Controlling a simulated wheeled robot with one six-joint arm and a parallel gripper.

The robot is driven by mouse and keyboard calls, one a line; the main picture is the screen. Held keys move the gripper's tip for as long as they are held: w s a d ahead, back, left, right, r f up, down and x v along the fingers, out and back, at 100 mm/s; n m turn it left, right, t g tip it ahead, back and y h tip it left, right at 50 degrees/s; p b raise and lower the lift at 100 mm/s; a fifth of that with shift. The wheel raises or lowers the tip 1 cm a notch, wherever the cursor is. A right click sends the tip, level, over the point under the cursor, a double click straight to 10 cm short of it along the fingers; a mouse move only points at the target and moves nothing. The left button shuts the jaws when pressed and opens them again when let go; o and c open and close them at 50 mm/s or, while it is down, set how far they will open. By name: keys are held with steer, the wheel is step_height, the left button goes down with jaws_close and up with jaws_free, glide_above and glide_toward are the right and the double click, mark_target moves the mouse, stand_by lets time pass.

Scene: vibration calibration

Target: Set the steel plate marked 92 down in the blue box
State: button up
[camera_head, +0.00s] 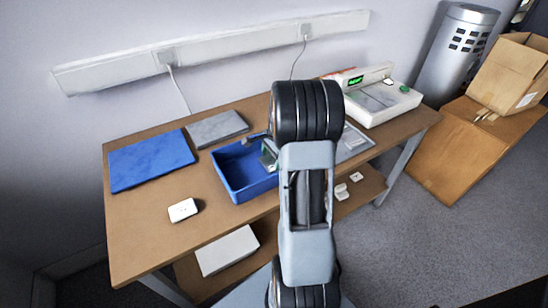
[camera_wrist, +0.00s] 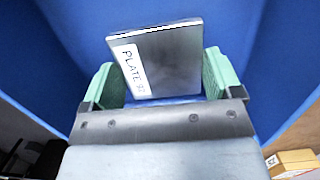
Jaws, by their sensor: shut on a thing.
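My gripper (camera_wrist: 162,82) is shut on the steel plate (camera_wrist: 172,62), held between its two green fingers. The plate is dark grey and square, with a white label reading PLATE and a number that looks like 92. Blue walls fill the wrist view around it. In the head view the blue box (camera_head: 254,190) is open on the table, and my gripper (camera_head: 268,157) is at its right part, partly hidden behind my arm. I cannot tell whether the plate touches the box floor.
A blue flat panel (camera_head: 150,161) and a grey slab (camera_head: 216,129) lie left of and behind the box on the wooden table (camera_head: 135,232). A small white block (camera_head: 183,210) lies in front. A white machine (camera_head: 375,98) stands at the right. The front left of the table has free room.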

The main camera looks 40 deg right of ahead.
steer(key=shift+f, duration=0.15)
steer(key=o, duration=1.1)
step_height(320, 180, up, 11)
steer(key=d+p, duration=0.1)
steer(key=d, duration=0.1)
steer(key=s+a+r+n+t+h, duration=0.1)
steer(key=s+a+r+n, duration=0.1)
steer(key=a+n, duration=0.45)
steer(key=s+a+r+n, duration=0.2)
steer(key=a+n, duration=0.2)
steer(key=a, duration=0.5)
steer(key=s+a+n, duration=0.2)
steer(key=n, duration=0.1)
steer(key=s+a+f+n+t, duration=0.1)
steer(key=s+a+n, duration=0.2)
steer(key=s+a+f+n+t, duration=0.1)
steer(key=s+a+n, duration=0.2)
steer(key=shift+f+h, duration=0.15)
steer(key=shift+h, duration=0.25)
